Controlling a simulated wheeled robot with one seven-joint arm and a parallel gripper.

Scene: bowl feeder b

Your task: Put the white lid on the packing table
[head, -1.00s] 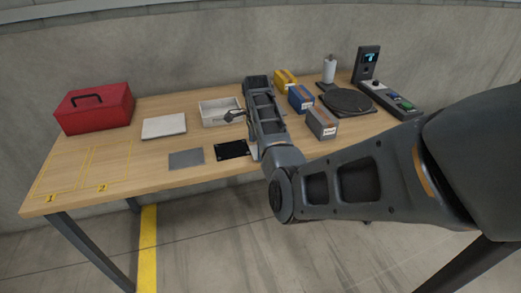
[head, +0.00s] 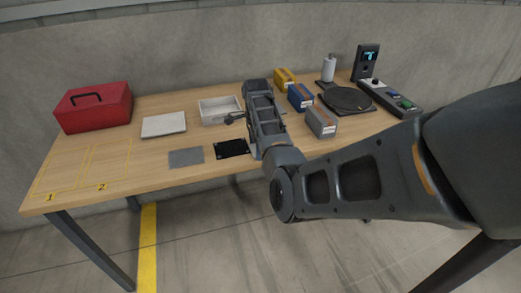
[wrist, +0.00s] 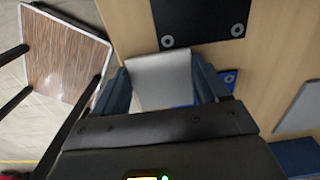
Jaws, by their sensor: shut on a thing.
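In the wrist view my gripper (wrist: 163,85) is shut on a pale grey-white, flat-faced piece, which looks like the white lid (wrist: 160,72). It is held over a blue plate (wrist: 229,77), partly covered, beside a black plate (wrist: 200,18). Whether the lid touches the surface below, I cannot tell. The wooden table (head: 130,168) spans the head view. A smaller dark-wood top with a pale rim (wrist: 66,52) shows at the wrist view's left. No label shows which one is the packing table.
A red toolbox (head: 93,107), a white slab (head: 163,125), a white tray (head: 205,120) and a grey plate (head: 186,156) are on the wooden table. The marked squares at left are empty.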

